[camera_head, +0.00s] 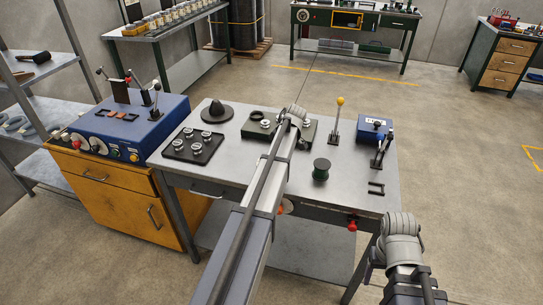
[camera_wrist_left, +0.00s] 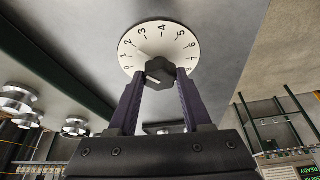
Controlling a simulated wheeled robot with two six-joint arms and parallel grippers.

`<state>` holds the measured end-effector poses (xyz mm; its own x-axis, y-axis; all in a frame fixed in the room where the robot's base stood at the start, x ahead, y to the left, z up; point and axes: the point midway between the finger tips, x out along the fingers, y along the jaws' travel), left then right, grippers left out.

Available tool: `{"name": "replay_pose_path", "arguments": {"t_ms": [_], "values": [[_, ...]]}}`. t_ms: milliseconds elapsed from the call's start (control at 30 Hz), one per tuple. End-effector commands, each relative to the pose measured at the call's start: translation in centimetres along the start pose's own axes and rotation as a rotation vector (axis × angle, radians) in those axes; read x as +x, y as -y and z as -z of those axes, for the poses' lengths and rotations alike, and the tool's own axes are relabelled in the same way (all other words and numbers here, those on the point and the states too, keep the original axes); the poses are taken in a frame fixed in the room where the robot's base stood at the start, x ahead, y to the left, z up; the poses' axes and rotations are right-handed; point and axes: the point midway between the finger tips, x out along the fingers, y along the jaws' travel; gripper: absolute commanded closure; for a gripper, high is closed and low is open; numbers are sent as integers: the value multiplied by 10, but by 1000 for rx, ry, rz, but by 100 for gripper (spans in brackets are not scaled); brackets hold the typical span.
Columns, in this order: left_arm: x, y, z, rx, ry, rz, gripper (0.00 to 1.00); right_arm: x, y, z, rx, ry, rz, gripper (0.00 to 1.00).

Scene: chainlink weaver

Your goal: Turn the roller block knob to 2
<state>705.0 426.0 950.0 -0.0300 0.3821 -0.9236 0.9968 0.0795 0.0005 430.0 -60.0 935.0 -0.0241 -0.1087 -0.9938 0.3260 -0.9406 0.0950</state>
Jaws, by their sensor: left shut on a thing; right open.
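The roller block (camera_head: 258,131), a dark block with metal rollers, stands at the back of the grey table. In the left wrist view, a white round dial (camera_wrist_left: 140,42) with numbers from 0 to 8 has a black knob (camera_wrist_left: 160,70) at its centre. My left gripper (camera_wrist_left: 162,76) is shut on the knob, one purple finger on each side. A pale mark shows at the knob's lower left; I cannot tell which number it points to. In the head view my left wrist hides the dial and left fingertips. My right gripper (camera_head: 374,263) is open, low at the right, partly hidden.
A blue control panel (camera_head: 125,125) stands at the left.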

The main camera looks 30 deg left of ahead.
Motion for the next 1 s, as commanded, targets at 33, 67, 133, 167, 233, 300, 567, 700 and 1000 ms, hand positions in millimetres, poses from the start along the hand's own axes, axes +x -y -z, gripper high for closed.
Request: {"name": "replay_pose_path", "arguments": {"t_ms": [33, 67, 133, 167, 233, 300, 567, 700, 1000], "values": [[0, 1, -1, 1, 3, 1, 50, 0, 0, 0, 0, 0, 0, 33], [0, 1, -1, 1, 3, 1, 46, 0, 0, 0, 0, 0, 0, 33], [0, 1, -1, 1, 2, 1, 38, 0, 0, 0, 0, 0, 0, 33], [0, 1, -1, 1, 2, 1, 35, 0, 0, 0, 0, 0, 0, 33], [0, 1, -1, 1, 2, 1, 27, 0, 0, 0, 0, 0, 0, 33], [0, 0, 0, 1, 1, 0, 21, 0, 0, 0, 0, 0, 0, 33], [-1, 0, 0, 1, 1, 0, 21, -1, 0, 0, 0, 0, 0, 33], [-6, 0, 0, 1, 1, 0, 21, -6, 0, 0, 0, 0, 0, 33], [-39, 0, 2, 1, 1, 0, 21, -36, -4, -2, 0, 0, 0, 33]]}}
